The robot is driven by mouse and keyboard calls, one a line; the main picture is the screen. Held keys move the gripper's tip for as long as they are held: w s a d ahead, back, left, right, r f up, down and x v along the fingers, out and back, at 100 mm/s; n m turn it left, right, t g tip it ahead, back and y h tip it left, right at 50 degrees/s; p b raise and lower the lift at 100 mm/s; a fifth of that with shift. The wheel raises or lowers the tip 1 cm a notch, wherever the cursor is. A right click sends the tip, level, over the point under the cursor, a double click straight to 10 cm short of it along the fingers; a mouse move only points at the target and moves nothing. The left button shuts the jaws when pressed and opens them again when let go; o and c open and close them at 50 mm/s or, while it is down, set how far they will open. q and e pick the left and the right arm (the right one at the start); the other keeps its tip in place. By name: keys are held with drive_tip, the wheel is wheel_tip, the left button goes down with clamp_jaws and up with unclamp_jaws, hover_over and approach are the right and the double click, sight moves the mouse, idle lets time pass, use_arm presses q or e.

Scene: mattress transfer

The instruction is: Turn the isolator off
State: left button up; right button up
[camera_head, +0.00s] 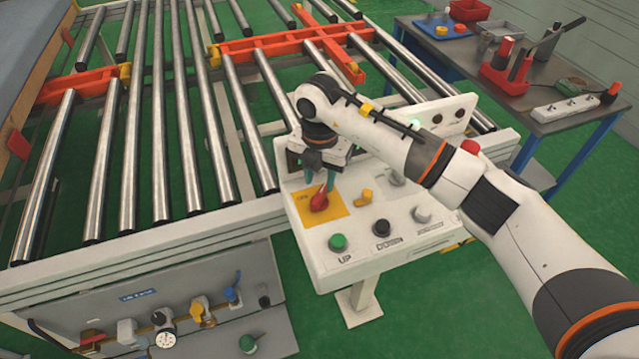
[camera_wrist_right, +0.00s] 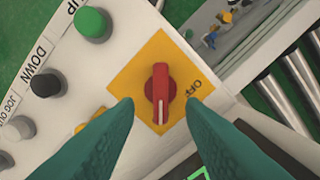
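The isolator is a red rotary handle (camera_head: 319,202) on a yellow plate (camera_head: 308,212) at the left of the white control panel (camera_head: 325,262). In the right wrist view the red handle (camera_wrist_right: 160,90) sits on the yellow plate (camera_wrist_right: 133,76), with "OFF" printed near its right corner. My right gripper (camera_head: 319,186) is just above the handle in the head view. In the wrist view its two teal fingers (camera_wrist_right: 160,108) are spread apart on either side of the handle's lower end, with nothing held. My left gripper is not in view.
The panel carries a green UP button (camera_head: 338,242), a black DOWN button (camera_head: 381,228), a grey button (camera_head: 422,214) and a red button (camera_head: 470,146). A roller conveyor (camera_head: 150,130) lies left and behind. A tool table (camera_head: 540,85) stands at the right.

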sight(319, 194)
drive_tip(key=shift+f+p, duration=0.45)
drive_tip(key=shift+f, duration=1.8)
drive_tip(key=shift+c, duration=0.2)
clamp_jaws()
